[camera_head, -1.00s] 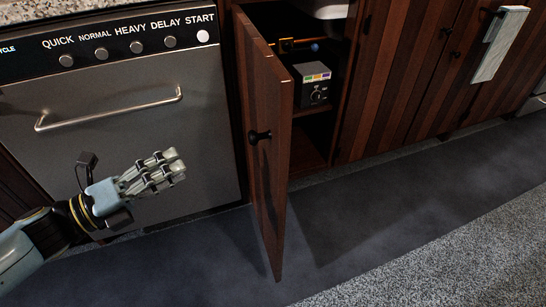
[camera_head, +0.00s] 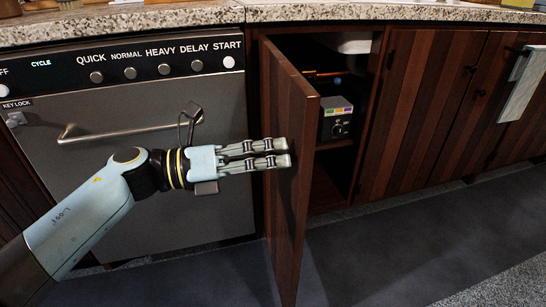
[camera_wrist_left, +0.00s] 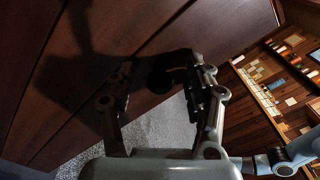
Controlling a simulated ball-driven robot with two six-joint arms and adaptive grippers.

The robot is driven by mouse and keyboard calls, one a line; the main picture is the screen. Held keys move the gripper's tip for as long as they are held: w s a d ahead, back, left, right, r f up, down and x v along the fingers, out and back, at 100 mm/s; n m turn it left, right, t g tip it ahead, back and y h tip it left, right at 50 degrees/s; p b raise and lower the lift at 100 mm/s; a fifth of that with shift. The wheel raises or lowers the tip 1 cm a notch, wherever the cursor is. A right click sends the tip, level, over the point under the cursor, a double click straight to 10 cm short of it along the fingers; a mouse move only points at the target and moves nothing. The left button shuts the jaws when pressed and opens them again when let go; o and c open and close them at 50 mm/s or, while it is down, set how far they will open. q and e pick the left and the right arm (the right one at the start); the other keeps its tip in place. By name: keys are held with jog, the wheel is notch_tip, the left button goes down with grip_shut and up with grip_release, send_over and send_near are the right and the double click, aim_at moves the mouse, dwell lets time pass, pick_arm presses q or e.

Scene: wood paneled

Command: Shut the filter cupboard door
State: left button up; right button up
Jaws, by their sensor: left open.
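The filter cupboard door (camera_head: 290,225) is dark wood and stands open, swung out toward me from the cabinet. Behind it, the open cupboard (camera_head: 335,165) shows a shelf and a small grey box (camera_head: 338,120) with coloured marks. My left gripper (camera_head: 286,152) is at the door's outer face, its fingertips near the free edge. In the left wrist view my gripper (camera_wrist_left: 161,64) is open, with the wooden door face (camera_wrist_left: 150,35) in front of it. A dark rounded shape, perhaps the door knob, shows between the fingers. Contact cannot be told. My right gripper is not in view.
A steel dishwasher (camera_head: 150,205) with a bar handle (camera_head: 115,133) stands left of the door. Closed wood cabinets (camera_head: 420,120) with a hanging towel (camera_head: 522,85) are to the right. The granite counter (camera_head: 130,20) runs above. The dark floor mat (camera_head: 400,245) is clear.

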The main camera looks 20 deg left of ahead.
pick_arm(q)
jog(key=shift+w+d, duration=0.15)
jog(key=shift+d, duration=0.05)
grip_shut()
dwell(0.3)
